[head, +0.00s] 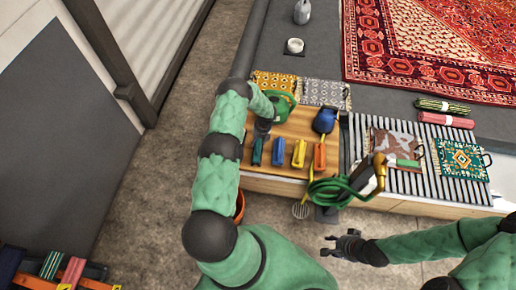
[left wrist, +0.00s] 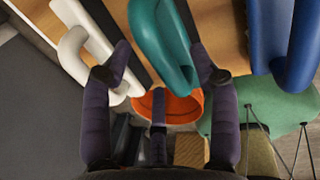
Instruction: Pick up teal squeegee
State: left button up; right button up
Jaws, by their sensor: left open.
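The teal squeegee (left wrist: 160,38) lies on the wooden tabletop, between a white one (left wrist: 88,35) and a blue one (left wrist: 297,45) in the left wrist view. In the head view the teal squeegee (head: 257,151) is at the left end of a row, partly under my left gripper (head: 262,132). My left gripper is open, its fingers on either side of the teal handle in the left wrist view; contact cannot be told. My right gripper (head: 328,245) is open and empty, in front of the table.
A green hose (head: 335,190) hangs at the table's front edge. An orange bucket (left wrist: 183,103) is below the edge. Folded rugs (head: 325,93) lie behind.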

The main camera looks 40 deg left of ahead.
pick_arm(q)
notch_tip(320, 180, down, 2)
jog(key=shift+s+a+f, duration=0.1)
grip_shut()
jog(key=shift+r, duration=0.2)
